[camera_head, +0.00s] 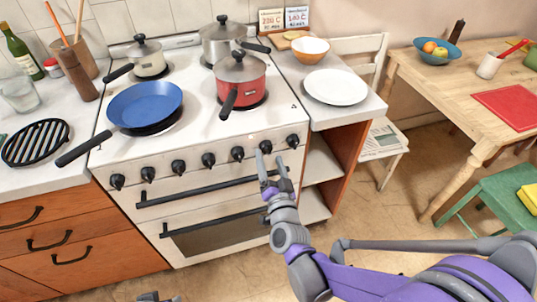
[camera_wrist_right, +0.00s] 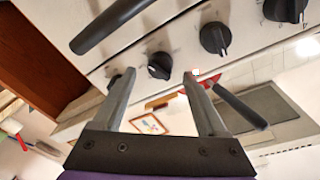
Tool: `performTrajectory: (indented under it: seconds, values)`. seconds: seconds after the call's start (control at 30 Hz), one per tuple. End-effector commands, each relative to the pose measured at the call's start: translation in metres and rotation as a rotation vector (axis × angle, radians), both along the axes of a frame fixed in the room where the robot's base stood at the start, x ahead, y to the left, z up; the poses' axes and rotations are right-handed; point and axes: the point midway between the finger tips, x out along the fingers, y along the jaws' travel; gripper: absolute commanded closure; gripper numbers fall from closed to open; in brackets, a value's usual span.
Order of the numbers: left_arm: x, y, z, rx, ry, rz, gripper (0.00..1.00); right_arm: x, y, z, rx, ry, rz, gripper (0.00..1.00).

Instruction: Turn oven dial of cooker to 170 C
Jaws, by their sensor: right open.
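The white cooker (camera_head: 130,165) has a row of several black dials along its front edge. I cannot tell which is the oven dial or read its setting. My right gripper (camera_head: 271,160) is open in front of the right end of the row. In the right wrist view, the second dial from the right end (camera_wrist_right: 159,66) lies between the fingertips of my gripper (camera_wrist_right: 159,77), and no contact is clear. The end dial (camera_wrist_right: 114,80) is partly hidden by a finger. A small grey part of my left gripper (camera_head: 158,297) shows at the bottom edge.
Two dark oven handles (camera_head: 212,188) run below the dials. A red pot (camera_head: 242,83), a blue pan (camera_head: 146,104) and two other pots stand on the hob. Floor right of the cooker is partly free.

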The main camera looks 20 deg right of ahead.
Motion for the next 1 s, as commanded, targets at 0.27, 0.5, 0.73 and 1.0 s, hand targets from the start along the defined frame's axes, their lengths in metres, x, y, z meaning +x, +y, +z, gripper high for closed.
performTrajectory:
  seconds: [0.27,0.5,0.73,1.0]
  values:
    - [0.0,0.0,0.003,0.0,-0.001,0.0,0.5,-0.058,0.005,-0.002,0.001,0.0,0.002,0.25]
    - [0.0,0.0,0.003,0.0,-0.001,0.0,0.5,-0.081,0.006,-0.003,0.001,-0.001,0.001,0.25]
    - [0.0,0.0,0.003,0.0,-0.001,0.0,0.5,-0.083,0.006,-0.003,0.001,0.0,0.0,0.25]
    - [0.0,0.0,0.003,0.0,-0.001,0.0,0.5,-0.083,0.006,-0.003,0.001,0.0,0.0,0.25]
